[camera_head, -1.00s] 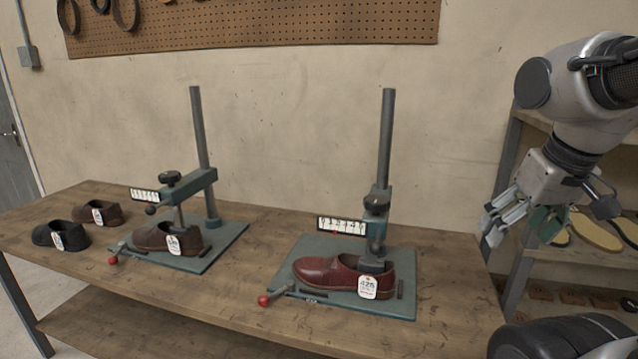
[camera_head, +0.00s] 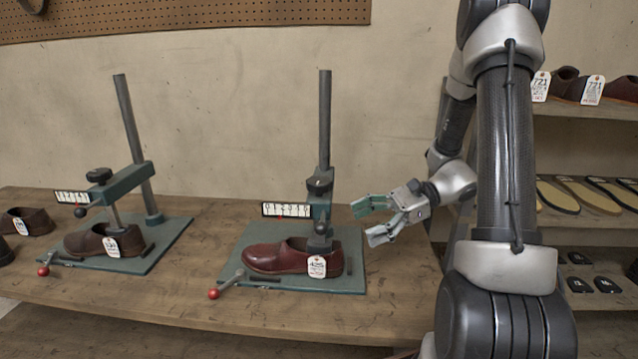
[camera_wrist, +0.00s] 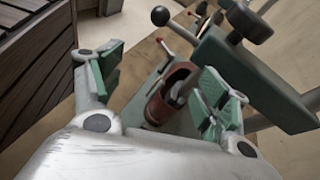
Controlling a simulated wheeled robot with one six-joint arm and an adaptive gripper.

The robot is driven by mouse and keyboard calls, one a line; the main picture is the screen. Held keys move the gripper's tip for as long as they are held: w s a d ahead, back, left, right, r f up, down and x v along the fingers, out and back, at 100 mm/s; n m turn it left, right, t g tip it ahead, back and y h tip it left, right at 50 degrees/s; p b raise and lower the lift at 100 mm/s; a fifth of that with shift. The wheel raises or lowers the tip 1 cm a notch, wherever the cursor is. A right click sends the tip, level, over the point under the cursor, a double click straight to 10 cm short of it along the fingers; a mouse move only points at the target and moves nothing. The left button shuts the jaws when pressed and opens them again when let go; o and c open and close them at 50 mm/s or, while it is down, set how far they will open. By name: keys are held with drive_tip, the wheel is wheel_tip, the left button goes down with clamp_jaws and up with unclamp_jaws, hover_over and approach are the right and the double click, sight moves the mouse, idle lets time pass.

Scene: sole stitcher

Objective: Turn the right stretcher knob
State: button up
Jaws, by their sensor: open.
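The right stretcher's dark round knob (camera_head: 319,186) sits on top of its teal arm, beside the upright post. The wrist view shows a black knob (camera_wrist: 249,20) on the teal arm (camera_wrist: 245,70), at the upper right. A dark red shoe (camera_head: 285,258) with a white tag sits on the stretcher's base under the arm; it also shows in the wrist view (camera_wrist: 172,95). My gripper (camera_head: 364,222) is open and empty, to the right of the stretcher and a little below the knob, apart from it. In the wrist view, my fingers (camera_wrist: 168,82) are spread wide.
A left stretcher (camera_head: 125,182) with a brown shoe stands on the same wooden bench (camera_head: 200,320). A red-tipped lever (camera_head: 213,294) projects at the right stretcher's front left. A shelf with shoes and soles (camera_head: 590,215) stands at the right. Bench space right of the base is clear.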

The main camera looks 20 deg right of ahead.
sight(319, 180)
drive_tip(key=w+a+r+m+t+y, duration=0.2)
drive_tip(key=w+r+m+t+y, duration=0.15)
drive_tip(key=w+r, duration=0.35)
drive_tip(key=x, duration=0.7)
drive_tip(key=shift+w+a, duration=0.1)
drive_tip(key=shift+w, duration=0.05)
drive_tip(key=shift+m, duration=0.25)
drive_tip(key=c, duration=1.1)
